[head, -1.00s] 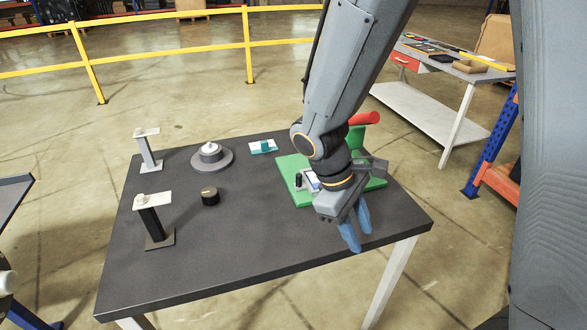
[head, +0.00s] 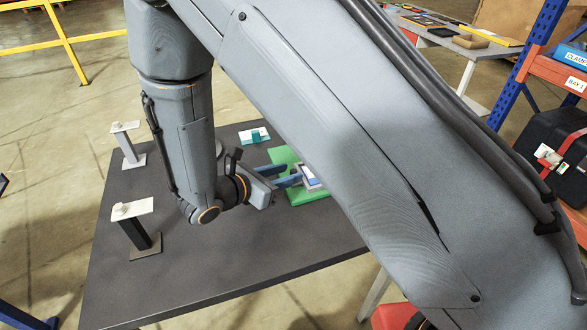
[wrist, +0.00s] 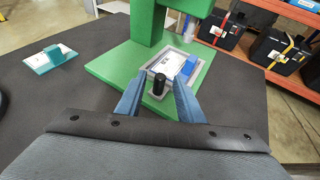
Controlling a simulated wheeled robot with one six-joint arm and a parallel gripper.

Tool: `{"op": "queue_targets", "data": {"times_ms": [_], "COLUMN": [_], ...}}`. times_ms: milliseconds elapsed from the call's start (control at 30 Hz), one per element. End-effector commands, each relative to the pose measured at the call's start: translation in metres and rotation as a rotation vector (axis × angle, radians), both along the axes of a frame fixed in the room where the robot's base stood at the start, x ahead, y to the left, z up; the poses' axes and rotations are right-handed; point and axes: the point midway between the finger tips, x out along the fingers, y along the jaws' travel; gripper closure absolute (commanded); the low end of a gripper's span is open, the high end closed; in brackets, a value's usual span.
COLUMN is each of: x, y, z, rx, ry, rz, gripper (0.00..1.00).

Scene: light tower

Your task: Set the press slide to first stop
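The green press (wrist: 108,66) stands on the dark table, its column rising at the top of the wrist view. The press slide (wrist: 146,84) is a light grey tray on the green base, with a white plate and a blue block (wrist: 188,67) in it. An upright black knob (wrist: 159,84) is at the slide's near end. My gripper (wrist: 157,92) is open, its blue fingertips on either side of the knob; I cannot tell whether they touch it. In the head view my gripper (head: 287,175) points right at the slide (head: 312,178), and my arm hides most of the press.
A teal block on a white plate (wrist: 50,58) lies left of the press. Two posts with pale tops (head: 125,127) (head: 132,208) stand at the table's left. A shelf with black cases (wrist: 277,50) is beyond the table. The table front is clear.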

Motion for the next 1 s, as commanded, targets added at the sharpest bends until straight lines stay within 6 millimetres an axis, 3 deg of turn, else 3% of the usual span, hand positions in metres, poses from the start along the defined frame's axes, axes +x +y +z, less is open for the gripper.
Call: {"op": "queue_targets", "data": {"times_ms": [233, 567, 600, 800, 1000], "x": [0.018, 0.021, 0.021, 0.021, 0.021], "y": [-0.020, -0.023, -0.023, -0.023, -0.023], "z": [-0.011, -0.013, -0.013, -0.013, -0.013], "rx": [0.001, 0.002, 0.002, 0.002, 0.002], "ry": [0.002, 0.000, 0.000, 0.000, 0.000], "rz": [-0.003, -0.002, -0.002, -0.002, -0.002], "gripper": [0.66, 0.66, 0.68, 1.00, 1.00]}}
